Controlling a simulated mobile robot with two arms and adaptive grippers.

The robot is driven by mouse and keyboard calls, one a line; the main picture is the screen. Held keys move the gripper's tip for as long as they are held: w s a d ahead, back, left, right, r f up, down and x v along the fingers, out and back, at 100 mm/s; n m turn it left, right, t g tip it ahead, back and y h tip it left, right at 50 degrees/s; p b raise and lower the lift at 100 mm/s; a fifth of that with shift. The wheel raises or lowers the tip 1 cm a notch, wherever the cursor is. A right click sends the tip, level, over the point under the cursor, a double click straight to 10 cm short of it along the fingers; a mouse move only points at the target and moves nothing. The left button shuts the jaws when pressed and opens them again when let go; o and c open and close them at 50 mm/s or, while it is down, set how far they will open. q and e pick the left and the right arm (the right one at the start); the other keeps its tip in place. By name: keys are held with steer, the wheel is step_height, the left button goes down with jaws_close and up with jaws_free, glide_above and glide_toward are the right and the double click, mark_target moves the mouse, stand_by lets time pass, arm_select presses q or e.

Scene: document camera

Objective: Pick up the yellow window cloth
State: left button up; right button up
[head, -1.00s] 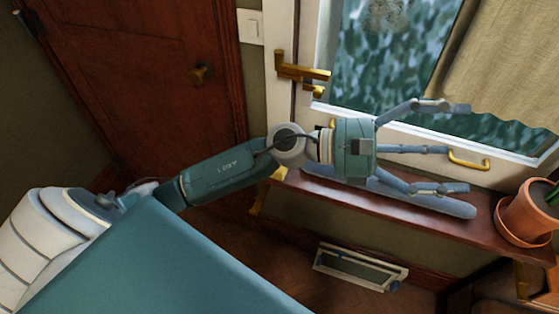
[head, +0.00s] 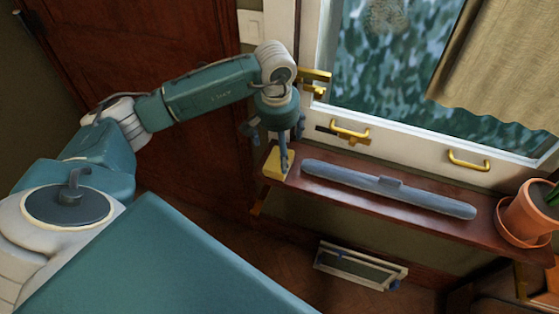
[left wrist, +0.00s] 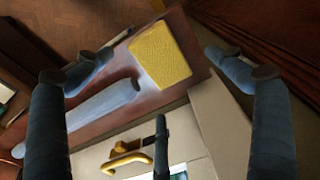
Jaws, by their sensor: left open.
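The yellow window cloth (head: 278,164) is a small yellow block-like piece at the left end of the wooden sill in the head view. It also shows in the left wrist view (left wrist: 160,56), lying flat and whole on the sill. My left gripper (head: 276,150) points down over it, with one finger partly in front of it. In the left wrist view its fingers (left wrist: 165,95) are spread wide around the cloth, with nothing between them. I cannot tell the exact height above the cloth. My right gripper is not in view.
A long blue-grey bar (head: 390,190) lies on the wooden sill (head: 345,208) right of the cloth. Brass handles (head: 468,161) stick out from the window frame behind. A potted plant (head: 528,212) stands at the right end. A framed panel (head: 360,266) is below the sill.

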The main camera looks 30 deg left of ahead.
mark_target(279, 163)
arm_select(q)
steer(key=f, duration=0.2)
steer(key=f+p, duration=0.2)
steer(key=f, duration=0.1)
steer(key=shift+w+d+f, duration=0.3)
steer(key=shift+w+d, duration=0.05)
steer(key=shift+w, duration=0.05)
steer(key=shift+f, duration=0.3)
steer(key=c, duration=1.2)
